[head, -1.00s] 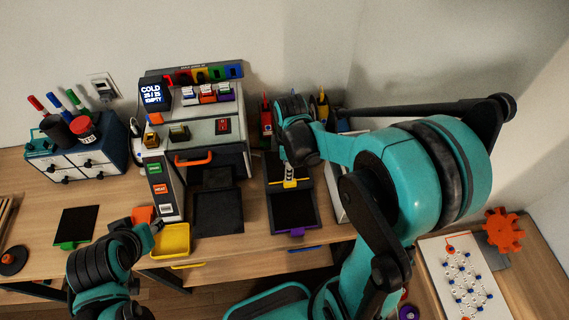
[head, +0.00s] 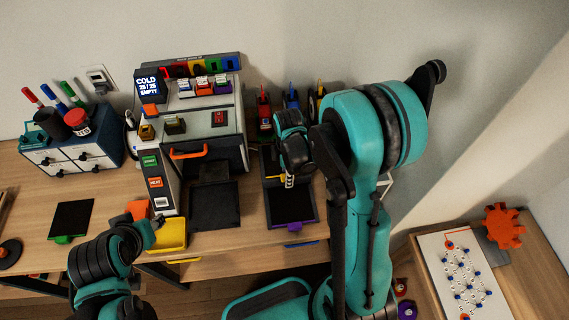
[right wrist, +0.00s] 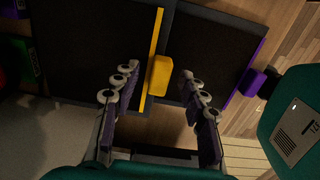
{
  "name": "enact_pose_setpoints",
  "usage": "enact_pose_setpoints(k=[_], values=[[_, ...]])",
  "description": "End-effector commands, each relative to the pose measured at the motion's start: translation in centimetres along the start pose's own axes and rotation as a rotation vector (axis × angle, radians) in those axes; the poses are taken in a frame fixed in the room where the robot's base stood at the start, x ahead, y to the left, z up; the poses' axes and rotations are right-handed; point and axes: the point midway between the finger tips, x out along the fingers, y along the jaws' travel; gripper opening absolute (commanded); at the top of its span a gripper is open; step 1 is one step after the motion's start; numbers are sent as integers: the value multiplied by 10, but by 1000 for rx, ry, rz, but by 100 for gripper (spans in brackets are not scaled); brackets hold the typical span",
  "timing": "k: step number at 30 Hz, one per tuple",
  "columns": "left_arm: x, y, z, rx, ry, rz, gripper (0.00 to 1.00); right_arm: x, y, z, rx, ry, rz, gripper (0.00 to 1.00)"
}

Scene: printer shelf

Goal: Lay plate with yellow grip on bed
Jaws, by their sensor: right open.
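The plate with the yellow grip shows as a dark square with a yellow edge in the right wrist view (right wrist: 85,50). Its yellow grip (right wrist: 160,82) lies between the finger pads of my right gripper (right wrist: 158,73), which is open around it. In the head view the yellow edge (head: 275,177) shows beside my right gripper (head: 289,182); the hand hides most of that plate. The printer's dark bed (head: 215,206) extends from its open front and looks bare. My left gripper (head: 158,222) is near the yellow bin; its jaws are too small to read.
A dark plate with a purple grip (head: 292,206) lies right next to the yellow-grip plate. A plate with a green grip (head: 70,220) lies at left. The yellow bin (head: 172,236) stands at the printer's front left. The printer (head: 210,130) has an orange handle.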

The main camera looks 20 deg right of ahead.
Motion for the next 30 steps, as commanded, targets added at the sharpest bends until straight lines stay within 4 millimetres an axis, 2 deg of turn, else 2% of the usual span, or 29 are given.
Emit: enact_pose_setpoints(k=[1, 5, 6, 16, 20, 23, 27, 30], values=[[0, 0, 0, 0, 0, 0, 39, 0, 0, 0, 0, 0, 0, 38], [0, 0, 0, 0, 0, 0, 39, 0, 0, 0, 0, 0, 0, 4], [0, 0, 0, 0, 0, 0, 39, 0, 0, 0, 0, 0, 0, 0], [0, 0, 0, 0, 0, 0, 39, -1, 0, 0, 0, 0, 0, 0], [-2, 0, -2, 0, 0, 0, 39, -8, 0, 0, 0, 0, 0, 0], [-6, 0, -4, 0, 0, 0, 39, -19, 0, 0, 0, -1, 1, 0], [-13, 0, -9, 0, 0, 0, 39, -46, 0, 0, 0, -2, 1, 0], [-16, 0, -11, 0, 0, 0, 39, -58, -25, -1, -2, -2, 0, 0]])
